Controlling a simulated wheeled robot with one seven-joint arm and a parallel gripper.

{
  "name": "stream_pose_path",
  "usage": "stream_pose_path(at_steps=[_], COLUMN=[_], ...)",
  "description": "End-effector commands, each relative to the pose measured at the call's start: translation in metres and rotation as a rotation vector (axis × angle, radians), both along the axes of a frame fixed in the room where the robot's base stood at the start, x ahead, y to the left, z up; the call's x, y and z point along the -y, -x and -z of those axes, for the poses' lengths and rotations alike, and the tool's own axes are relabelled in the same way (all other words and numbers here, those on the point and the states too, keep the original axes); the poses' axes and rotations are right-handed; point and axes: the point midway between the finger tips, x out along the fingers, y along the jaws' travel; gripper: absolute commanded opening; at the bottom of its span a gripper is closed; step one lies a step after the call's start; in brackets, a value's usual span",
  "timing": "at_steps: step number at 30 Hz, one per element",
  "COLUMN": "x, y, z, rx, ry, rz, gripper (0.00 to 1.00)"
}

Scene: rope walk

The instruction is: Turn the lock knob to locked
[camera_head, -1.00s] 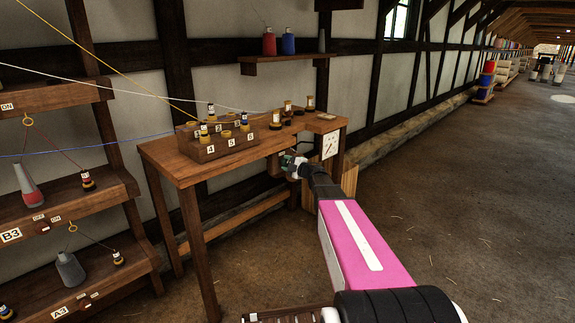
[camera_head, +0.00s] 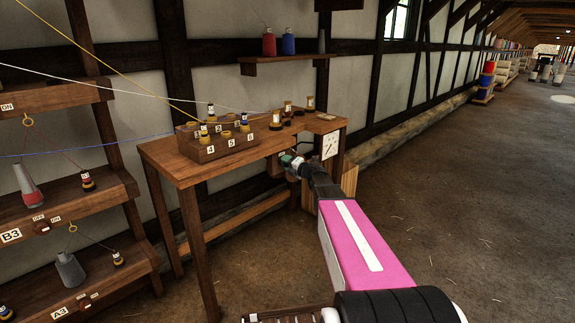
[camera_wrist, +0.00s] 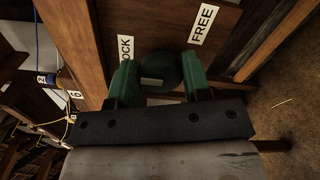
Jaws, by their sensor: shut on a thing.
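The lock knob (camera_wrist: 160,72) is a round dark green knob on a brown wooden panel (camera_wrist: 160,20). My gripper (camera_wrist: 160,85) has its two green fingers shut on the knob, one on each side. A label reading FREE (camera_wrist: 203,23) is at the knob's upper right, and one partly covered, showing "OCK" (camera_wrist: 125,48), is at its upper left. A small pale mark shows on the knob's face. In the head view my gripper (camera_head: 292,161) is at the right front of the wooden table (camera_head: 160,158); the knob is hidden there.
A white panel with dark marks (camera_head: 330,146) is at the table's right end. A box with numbered slots (camera_head: 215,150) and several spools stand on the tabletop. Shelves (camera_head: 70,195) are at the left, with strings running across. The floor at right (camera_head: 460,200) is clear.

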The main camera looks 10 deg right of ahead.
Motion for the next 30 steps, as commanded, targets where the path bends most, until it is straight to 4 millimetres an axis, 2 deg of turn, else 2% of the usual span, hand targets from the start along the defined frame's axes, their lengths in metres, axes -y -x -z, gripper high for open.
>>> stream_pose_path(at_steps=[14, 15, 16, 25, 30], x=[0.000, 0.000, 0.000, 0.000, 0.009], y=[0.001, 0.001, 0.001, 0.001, 0.014], z=[0.001, 0.001, 0.001, 0.000, 0.000], rx=[0.007, 0.007, 0.007, 0.007, 0.007], ry=[0.014, 0.013, 0.013, 0.011, 0.011], rz=[-0.001, 0.000, 0.000, -0.001, 0.000], gripper=[0.21, 0.57, 0.67, 0.68, 0.68])
